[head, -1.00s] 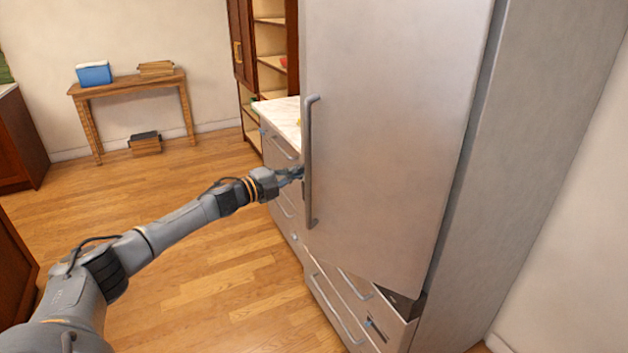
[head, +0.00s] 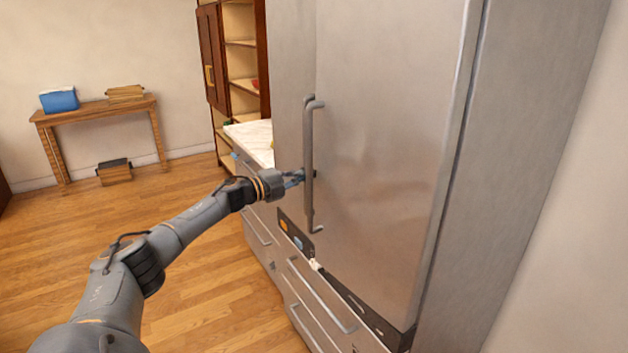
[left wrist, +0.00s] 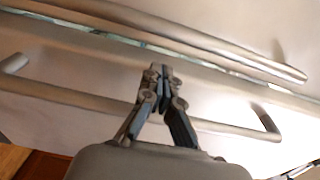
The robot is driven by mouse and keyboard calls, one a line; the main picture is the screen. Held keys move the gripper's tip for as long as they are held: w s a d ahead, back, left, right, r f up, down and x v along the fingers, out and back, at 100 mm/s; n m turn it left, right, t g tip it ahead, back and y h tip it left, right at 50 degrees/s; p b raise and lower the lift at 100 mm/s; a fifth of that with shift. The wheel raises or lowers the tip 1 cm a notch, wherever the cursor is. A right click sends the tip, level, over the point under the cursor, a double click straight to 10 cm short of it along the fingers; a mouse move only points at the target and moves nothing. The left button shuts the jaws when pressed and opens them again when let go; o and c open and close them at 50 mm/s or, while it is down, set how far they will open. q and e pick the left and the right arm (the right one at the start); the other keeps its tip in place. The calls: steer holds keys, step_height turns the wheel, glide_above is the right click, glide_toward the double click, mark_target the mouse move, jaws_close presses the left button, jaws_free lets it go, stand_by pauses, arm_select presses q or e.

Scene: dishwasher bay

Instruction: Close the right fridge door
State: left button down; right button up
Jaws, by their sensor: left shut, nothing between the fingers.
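The right fridge door (head: 390,150) is a tall grey metal panel with a vertical bar handle (head: 309,165) on its left edge. It looks almost flush with the left fridge door (head: 295,70); I cannot tell whether it is fully shut. My left gripper (head: 298,178) is shut and empty at the handle, its tips partly hidden by the bar. In the left wrist view the closed fingertips (left wrist: 161,72) point at the seam between the doors, with one handle bar (left wrist: 215,45) beyond them and another (left wrist: 70,95) passing behind the fingers. Contact is unclear. My right gripper is out of view.
Drawers (head: 325,300) with bar handles lie below the doors, under a dark strip (head: 345,295). A marble-topped counter (head: 252,138) stands left of the fridge. A wooden table (head: 100,110) with a blue box (head: 59,99) is at the back.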

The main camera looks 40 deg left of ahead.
arm_select(q)
steer(key=shift+w, duration=0.55)
steer(key=shift+d, duration=0.1)
